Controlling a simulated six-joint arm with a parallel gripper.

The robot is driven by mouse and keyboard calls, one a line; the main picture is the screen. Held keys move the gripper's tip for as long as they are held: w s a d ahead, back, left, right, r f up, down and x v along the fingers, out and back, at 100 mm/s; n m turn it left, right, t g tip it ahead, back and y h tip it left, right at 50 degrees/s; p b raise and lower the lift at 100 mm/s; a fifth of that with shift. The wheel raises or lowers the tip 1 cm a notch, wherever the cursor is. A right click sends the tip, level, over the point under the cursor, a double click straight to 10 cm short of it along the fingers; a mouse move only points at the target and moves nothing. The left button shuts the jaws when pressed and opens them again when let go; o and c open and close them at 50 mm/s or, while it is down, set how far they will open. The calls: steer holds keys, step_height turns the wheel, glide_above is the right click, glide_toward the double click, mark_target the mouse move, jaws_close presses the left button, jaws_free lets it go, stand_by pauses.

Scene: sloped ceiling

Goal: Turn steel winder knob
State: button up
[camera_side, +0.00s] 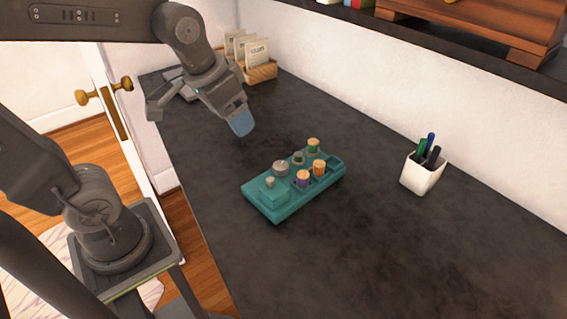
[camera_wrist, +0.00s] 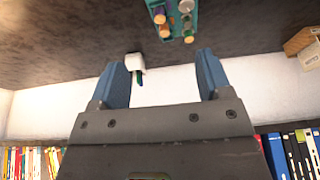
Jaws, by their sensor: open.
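A teal bobbin winder block (camera_side: 284,207) sits on the dark desk, with several coloured spools standing in it. A round grey steel knob (camera_side: 281,168) is on its left half; a smaller greyish knob (camera_side: 270,182) sits on the raised block at its left end. My gripper (camera_wrist: 168,75) is open and empty, its two blue fingers apart. In the side view, its blue fingertip shows above the desk, up and left of the block and clear of it.
A white pen cup (camera_side: 421,177) stands to the right of the block, and also shows in the wrist view (camera_wrist: 136,63). A wooden card holder (camera_side: 262,73) stands at the back left. A dark shelf (camera_side: 440,52) runs along the wall. The desk around the block is bare.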

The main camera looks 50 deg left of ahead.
steer(key=w+a+f+g, duration=0.2)
steer(key=w+a+f, duration=0.15)
steer(key=w, duration=0.45)
steer(key=g, duration=0.2)
glide_toward(280, 165)
step_height(280, 165, down, 10)
steer(key=shift+w+a+r, duration=0.1)
steer(key=shift+w, duration=0.05)
steer(key=shift+c, duration=0.2)
steer(key=c, duration=0.9)
